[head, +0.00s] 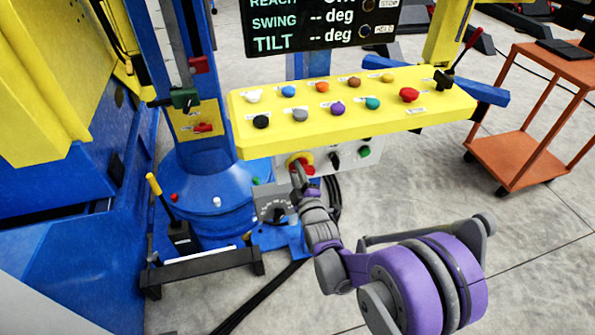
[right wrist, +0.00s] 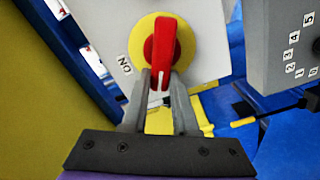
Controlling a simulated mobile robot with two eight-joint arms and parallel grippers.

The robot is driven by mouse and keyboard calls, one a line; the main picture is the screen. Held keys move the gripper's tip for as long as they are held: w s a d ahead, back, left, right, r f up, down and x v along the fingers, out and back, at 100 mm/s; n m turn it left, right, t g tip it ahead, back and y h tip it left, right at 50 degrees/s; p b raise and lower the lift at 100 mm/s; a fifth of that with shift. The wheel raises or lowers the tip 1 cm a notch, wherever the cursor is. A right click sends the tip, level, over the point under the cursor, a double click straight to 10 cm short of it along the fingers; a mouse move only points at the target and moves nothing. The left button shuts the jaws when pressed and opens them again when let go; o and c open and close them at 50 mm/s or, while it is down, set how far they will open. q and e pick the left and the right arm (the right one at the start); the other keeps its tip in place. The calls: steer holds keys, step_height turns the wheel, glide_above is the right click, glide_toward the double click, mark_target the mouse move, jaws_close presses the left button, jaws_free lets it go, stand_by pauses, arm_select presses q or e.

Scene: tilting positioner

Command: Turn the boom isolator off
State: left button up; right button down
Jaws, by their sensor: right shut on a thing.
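A red rotary handle (right wrist: 163,42) sits on a round yellow plate (right wrist: 139,48) on a pale panel; it is the likely boom isolator. In the right wrist view the handle stands almost upright in the picture, and an "ON" label (right wrist: 124,64) lies to its lower left. My right gripper (right wrist: 160,88) is shut on the lower end of the handle, one finger on each side. In the head view the right gripper (head: 297,172) reaches the panel under the yellow console and partly covers the handle. An OFF label is not visible. My left gripper is not in view.
The yellow console (head: 430,108) with coloured buttons overhangs the panel. A black knob (head: 335,159) and a green button (head: 364,152) are right of the handle. A grey dial box (head: 272,203) is below. A lever with yellow grip (head: 153,184) stands left; an orange cart (head: 520,150) stands right.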

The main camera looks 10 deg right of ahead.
steer(key=n, duration=0.2)
steer(key=f+n+b, duration=0.1)
steer(key=n, duration=0.2)
steer(key=shift+a+f+n, duration=0.15)
steer(key=shift+a+n, duration=0.05)
steer(key=shift+n, duration=0.1)
stand_by(0.4)
steer(key=c, duration=0.7)
jaws_free()
steer(key=s, duration=1.1)
steer(key=shift+d, duration=0.2)
